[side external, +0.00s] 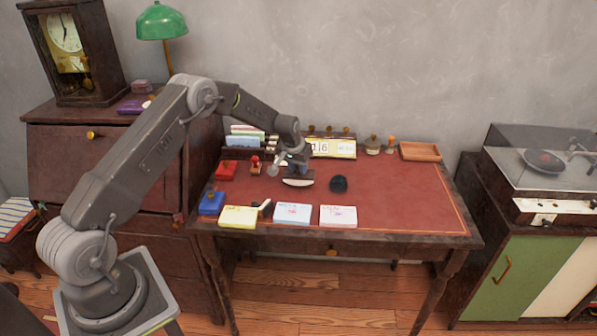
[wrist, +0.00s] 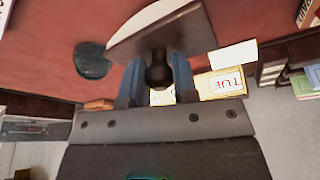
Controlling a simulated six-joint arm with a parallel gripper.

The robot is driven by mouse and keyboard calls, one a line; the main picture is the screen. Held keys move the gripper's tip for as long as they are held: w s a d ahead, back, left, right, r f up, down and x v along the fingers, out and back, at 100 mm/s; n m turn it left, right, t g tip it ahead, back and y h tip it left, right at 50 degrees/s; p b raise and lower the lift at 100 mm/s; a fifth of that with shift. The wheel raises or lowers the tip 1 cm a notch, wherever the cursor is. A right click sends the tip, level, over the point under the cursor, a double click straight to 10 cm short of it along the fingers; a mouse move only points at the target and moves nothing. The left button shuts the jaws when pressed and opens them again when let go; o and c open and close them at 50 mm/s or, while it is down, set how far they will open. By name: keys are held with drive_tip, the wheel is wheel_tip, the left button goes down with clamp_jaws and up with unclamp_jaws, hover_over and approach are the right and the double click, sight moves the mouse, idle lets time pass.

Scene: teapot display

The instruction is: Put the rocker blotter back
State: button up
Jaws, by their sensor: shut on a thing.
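The rocker blotter (side external: 297,182) has a pale curved underside and a dark knob on top. My gripper (side external: 296,164) is above it with its jaws shut on the knob. In the wrist view the blue fingers of my gripper (wrist: 157,75) stand on either side of the dark knob, and the blotter (wrist: 162,32) spans the area beyond them. It is over the middle of the red desk top (side external: 390,195); whether it touches the surface I cannot tell. A dark rounded object (side external: 338,184) lies just right of it, also seen in the wrist view (wrist: 92,60).
A yellow pad (side external: 238,216), a blue-white pad (side external: 292,213) and a pinkish pad (side external: 338,215) line the front edge. Red (side external: 226,170) and blue (side external: 211,203) boxes sit left. A calendar (side external: 333,148) and wooden tray (side external: 420,151) are behind. The desk's right side is clear.

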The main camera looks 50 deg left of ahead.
drive_tip(key=shift+f, duration=1)
drive_tip(key=shift+f, duration=0.15)
drive_tip(key=o, duration=0.9)
drive_tip(key=shift+c, duration=0.2)
